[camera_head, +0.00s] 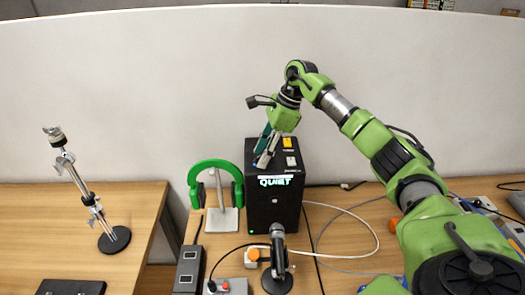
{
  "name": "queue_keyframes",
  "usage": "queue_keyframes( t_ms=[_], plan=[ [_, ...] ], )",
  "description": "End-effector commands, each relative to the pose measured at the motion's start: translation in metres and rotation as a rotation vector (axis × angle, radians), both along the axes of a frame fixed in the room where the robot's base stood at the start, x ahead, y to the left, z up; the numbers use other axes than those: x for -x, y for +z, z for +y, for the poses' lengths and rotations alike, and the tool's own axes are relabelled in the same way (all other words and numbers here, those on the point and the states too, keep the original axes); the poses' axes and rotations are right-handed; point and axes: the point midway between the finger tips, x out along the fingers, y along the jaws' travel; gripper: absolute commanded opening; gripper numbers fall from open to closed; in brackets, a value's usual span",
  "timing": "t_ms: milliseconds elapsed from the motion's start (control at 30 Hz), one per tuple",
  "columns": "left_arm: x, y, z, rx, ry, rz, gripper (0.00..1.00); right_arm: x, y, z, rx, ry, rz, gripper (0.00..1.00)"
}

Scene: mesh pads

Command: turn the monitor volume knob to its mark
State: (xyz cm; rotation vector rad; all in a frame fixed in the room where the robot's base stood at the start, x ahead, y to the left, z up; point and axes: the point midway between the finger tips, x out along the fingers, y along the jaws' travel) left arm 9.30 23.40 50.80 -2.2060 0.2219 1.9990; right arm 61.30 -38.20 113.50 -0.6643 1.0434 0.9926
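A black box with a lit green "QUIET" readout (275,182), which seems to be the monitor, stands upright on the wooden desk. Its top carries a yellow patch (287,142) and a pale patch (291,161). My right gripper (263,160) points down at the left part of the box top, its fingertips at or just above the surface. The fingers look close together, but whether they grip anything is unclear. I cannot make out the volume knob or its mark; the fingers may cover them. My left gripper is out of view.
Green headphones (212,170) hang on a stand left of the box. A microphone (278,258) and a small box with an orange knob (253,254) stand in front. Cables (368,231) lie to the right. A metal stand (85,195) occupies the left desk.

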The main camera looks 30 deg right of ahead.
Motion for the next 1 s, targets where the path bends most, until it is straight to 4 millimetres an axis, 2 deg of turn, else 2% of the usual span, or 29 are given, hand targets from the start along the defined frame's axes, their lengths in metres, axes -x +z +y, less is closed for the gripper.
queue_keyframes(
  t_ms=[133, 167, 300, 667, 1000],
  plan=[
    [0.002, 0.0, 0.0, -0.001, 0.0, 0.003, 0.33, 0.0, 0.0, 0.0, 0.0, 0.0, 0.0, 0.38],
    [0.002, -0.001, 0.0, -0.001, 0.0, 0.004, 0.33, 0.0, 0.0, 0.0, 0.0, 0.0, 0.0, 0.36],
    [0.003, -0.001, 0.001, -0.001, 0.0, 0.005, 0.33, 0.0, 0.0, 0.0, 0.0, 0.0, 0.001, 0.0],
    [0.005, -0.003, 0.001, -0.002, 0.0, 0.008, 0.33, 0.0, -0.001, 0.0, 0.0, -0.029, 0.001, 0.0],
    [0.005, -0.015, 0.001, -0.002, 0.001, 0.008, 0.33, 0.001, -0.002, 0.0, 0.002, -0.233, -0.001, 0.0]
  ],
)
